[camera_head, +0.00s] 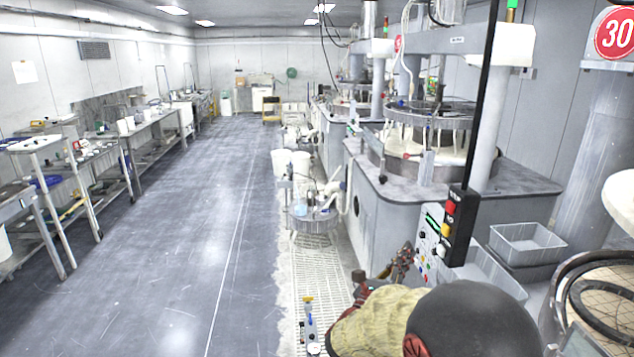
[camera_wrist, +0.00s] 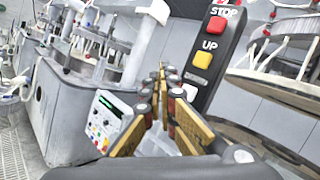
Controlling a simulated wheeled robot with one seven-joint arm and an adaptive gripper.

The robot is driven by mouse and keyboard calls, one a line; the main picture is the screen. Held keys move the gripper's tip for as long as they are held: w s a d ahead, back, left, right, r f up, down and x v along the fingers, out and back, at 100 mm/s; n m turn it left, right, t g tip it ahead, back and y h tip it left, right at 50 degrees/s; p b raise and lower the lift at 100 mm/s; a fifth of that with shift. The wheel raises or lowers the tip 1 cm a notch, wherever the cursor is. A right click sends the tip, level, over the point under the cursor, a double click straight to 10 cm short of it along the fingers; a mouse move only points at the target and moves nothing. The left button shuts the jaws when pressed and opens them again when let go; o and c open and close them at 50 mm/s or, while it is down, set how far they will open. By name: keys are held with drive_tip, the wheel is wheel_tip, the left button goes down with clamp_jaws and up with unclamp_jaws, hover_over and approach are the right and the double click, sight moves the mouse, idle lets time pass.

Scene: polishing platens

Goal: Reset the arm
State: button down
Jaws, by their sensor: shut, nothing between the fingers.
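My gripper (camera_head: 402,258) shows in the head view in front of the grey machine, partly behind my covered arm. In the wrist view my gripper's two fingers (camera_wrist: 160,76) run forward and meet at the tips, shut with nothing between them. A hanging button box (camera_head: 461,226) is just right of the gripper in the head view. In the wrist view the button box (camera_wrist: 206,50) shows a red STOP and a yellow UP button close beyond the fingers. I cannot tell whether the fingertips touch it; its lower part is hidden behind the fingers.
A control panel (camera_head: 430,240) is on the grey machine (camera_head: 480,210). A grey bin (camera_head: 527,243) sits at right, near a round platen machine (camera_head: 600,300). A small round table (camera_head: 315,220) stands ahead. The floor (camera_head: 190,230) at left is clear, with workbenches (camera_head: 150,118) beyond.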

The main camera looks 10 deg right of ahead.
drive_tip(key=s+d+f+m+g, duration=0.6)
drive_tip(key=s+f+m+g, duration=0.1)
drive_tip(key=f+m, duration=0.15)
drive_tip(key=s+f+m+g+y, duration=0.2)
drive_tip(key=s+f+m+g, duration=0.15)
drive_tip(key=s, duration=0.35)
drive_tip(key=s+f+m+g+y, duration=0.2)
drive_tip(key=s+f+m+g, duration=0.1)
drive_tip(key=s+m, duration=0.25)
drive_tip(key=s+a+f+m+y+b, duration=0.2)
drive_tip(key=s+a+m+y, duration=0.5)
drive_tip(key=s+a+m, duration=0.4)
drive_tip(key=s+a+r+m+t+y+b, duration=0.2)
drive_tip(key=s+a+r+m+t+y, duration=0.1)
drive_tip(key=r, duration=0.5)
drive_tip(key=s+a+t+y, duration=0.1)
drive_tip(key=s+a, duration=0.1)
drive_tip(key=a, duration=0.1)
drive_tip(key=shift+y, duration=0.3)
drive_tip(key=shift+t, duration=0.25)
